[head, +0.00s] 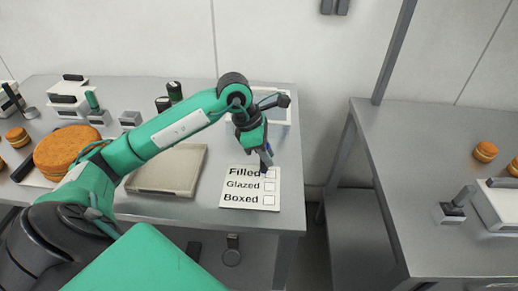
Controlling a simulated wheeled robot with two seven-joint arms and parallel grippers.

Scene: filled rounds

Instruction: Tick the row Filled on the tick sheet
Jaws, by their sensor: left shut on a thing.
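The tick sheet (237,197) lies flat near the right end of the left table. It has rows Filled, Glazed and Boxed, each with a square box at its right; I see no clear mark in the boxes. My left gripper (264,150) is above the sheet's top edge, pointing down, and is shut on a dark pen (266,160). The pen's lower end is at or just above the Filled row's box, which it partly covers. I cannot tell whether it touches the sheet. My right gripper is not in view.
A beige tray (160,188) lies left of the sheet. A round orange-brown cake (62,150) and small filled rounds are farther left. A gap separates this table from the right table (400,150).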

